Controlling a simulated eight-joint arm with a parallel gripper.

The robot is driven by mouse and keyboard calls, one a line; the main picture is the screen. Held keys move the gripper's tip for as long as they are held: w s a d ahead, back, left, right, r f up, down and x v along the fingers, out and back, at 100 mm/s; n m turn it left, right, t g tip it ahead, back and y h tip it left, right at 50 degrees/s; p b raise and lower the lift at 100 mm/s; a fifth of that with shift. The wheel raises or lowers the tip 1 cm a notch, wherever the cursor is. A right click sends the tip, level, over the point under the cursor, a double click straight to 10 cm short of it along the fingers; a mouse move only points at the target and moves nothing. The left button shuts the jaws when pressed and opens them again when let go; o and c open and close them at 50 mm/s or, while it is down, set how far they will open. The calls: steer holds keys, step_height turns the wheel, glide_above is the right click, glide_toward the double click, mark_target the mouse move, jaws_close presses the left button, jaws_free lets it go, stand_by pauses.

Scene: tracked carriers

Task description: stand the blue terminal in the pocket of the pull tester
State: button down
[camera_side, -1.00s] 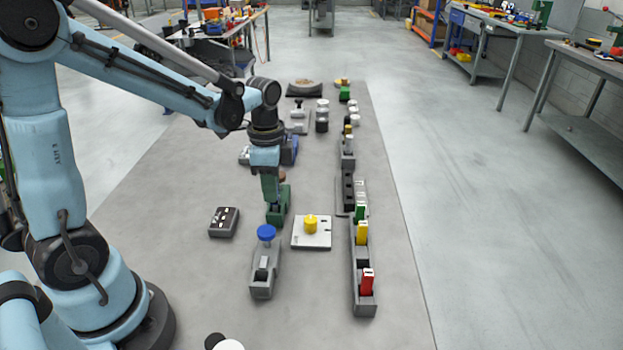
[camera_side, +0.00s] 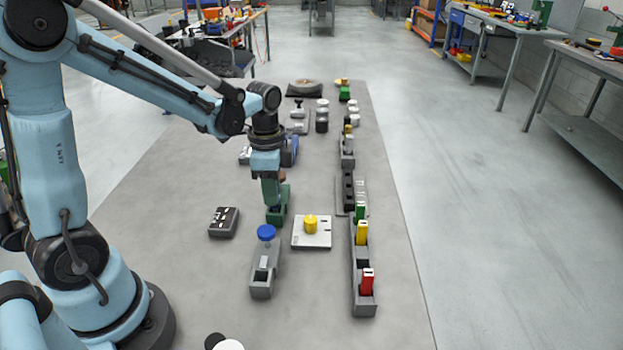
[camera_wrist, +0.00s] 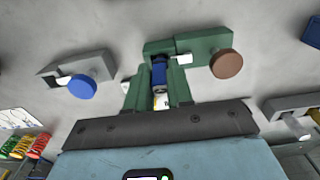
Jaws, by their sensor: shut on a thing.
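The blue terminal (camera_wrist: 159,73) is between the green fingers of my gripper (camera_wrist: 157,85) in the wrist view, and the gripper is shut on it. A green fixture with a brown knob (camera_wrist: 226,64) lies right at the fingertips; it looks like the pull tester, but no label shows. The terminal's far end meets the fixture's edge in this view. I cannot tell whether it is inside the pocket. In the side view, my gripper (camera_side: 271,190) points down at the green fixture (camera_side: 279,206) and hides part of it. The terminal is hidden there.
A grey fixture with a blue knob (camera_side: 265,233) stands in front, beside a white plate with a yellow knob (camera_side: 311,223). A dark block (camera_side: 223,222) lies left. A long grey rack (camera_side: 362,290) holds coloured pieces at right. A blue fixture (camera_side: 290,150) stands behind my gripper.

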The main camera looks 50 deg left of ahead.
steer(key=shift+c, duration=2.2)
jaws_free()
steer(key=shift+r, duration=0.1)
steer(key=shift+r, duration=3.4)
steer(key=s+d+r+n+t, duration=0.1)
steer(key=s+d+n+t, duration=0.4)
steer(key=n, duration=0.4)
steer(key=shift+s+d+t, duration=0.25)
steer(key=shift+d+t, duration=0.25)
steer(key=shift+t, duration=0.6)
